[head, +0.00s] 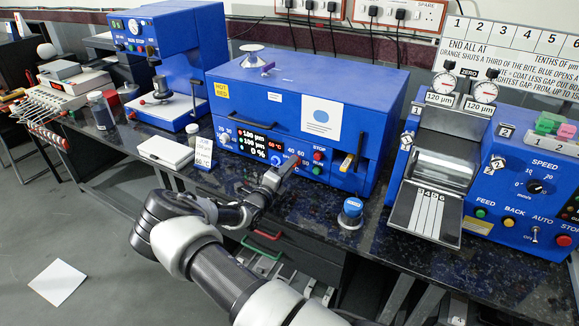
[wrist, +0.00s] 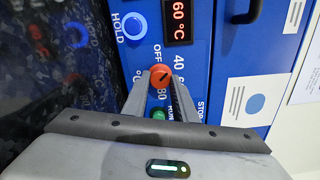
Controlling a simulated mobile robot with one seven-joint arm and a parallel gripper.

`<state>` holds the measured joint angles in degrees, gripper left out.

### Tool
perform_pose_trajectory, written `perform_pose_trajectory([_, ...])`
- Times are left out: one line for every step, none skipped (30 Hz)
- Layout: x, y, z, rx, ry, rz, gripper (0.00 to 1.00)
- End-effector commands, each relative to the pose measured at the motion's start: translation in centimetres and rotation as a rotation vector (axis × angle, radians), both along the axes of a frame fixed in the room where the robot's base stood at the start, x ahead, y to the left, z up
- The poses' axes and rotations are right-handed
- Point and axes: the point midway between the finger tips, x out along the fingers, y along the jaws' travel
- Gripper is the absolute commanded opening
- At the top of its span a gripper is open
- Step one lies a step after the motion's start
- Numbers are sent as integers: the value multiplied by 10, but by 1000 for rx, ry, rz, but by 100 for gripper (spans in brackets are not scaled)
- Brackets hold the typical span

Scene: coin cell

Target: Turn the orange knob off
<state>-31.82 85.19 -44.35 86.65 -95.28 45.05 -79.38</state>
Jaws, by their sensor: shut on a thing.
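The orange knob (wrist: 160,76) is on the blue front panel of the oven-like machine, close to the labels OFF, 40 and 80. A dark mark runs slantwise across its face, but I cannot tell exactly which label it points to. My gripper (wrist: 159,84) is shut on the knob, with one finger on each side of it in the wrist view. In the head view, my gripper (head: 283,170) reaches the lower front of the blue machine (head: 300,85) and largely hides the knob.
A red display (wrist: 179,20) reads 60 °C. A lit blue HOLD button (wrist: 131,26) and a green RUN button (wrist: 158,114) are near the knob. A blue-capped jar (head: 350,214) stands on the dark counter to the right. A white box (head: 166,151) lies to the left.

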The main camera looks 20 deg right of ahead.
Motion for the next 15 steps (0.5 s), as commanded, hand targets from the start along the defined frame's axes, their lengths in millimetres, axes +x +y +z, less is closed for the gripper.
perform_pose_trajectory([1,1,1,-28,34,2,3])
perform_pose_trajectory([1,1,1,-46,57,2,3])
perform_pose_trajectory([1,1,1,-69,87,2,3])
perform_pose_trajectory([1,1,1,-87,109,2,3])
perform_pose_trajectory([1,0,1,-104,131,1,3])
perform_pose_trajectory([0,1,1,-128,162,1,3])
perform_pose_trajectory([0,1,1,-145,184,1,3])
perform_pose_trajectory([0,0,1,-162,206,1,3])
perform_pose_trajectory([0,0,1,-186,237,1,3])
perform_pose_trajectory([0,1,1,-203,259,1,3])
perform_pose_trajectory([0,1,1,-220,281,1,3])
perform_pose_trajectory([0,1,0,-244,311,1,3])
perform_pose_trajectory([0,1,0,-260,332,1,3])
perform_pose_trajectory([0,1,0,-277,353,1,3])
perform_pose_trajectory([0,1,0,-299,382,1,3])
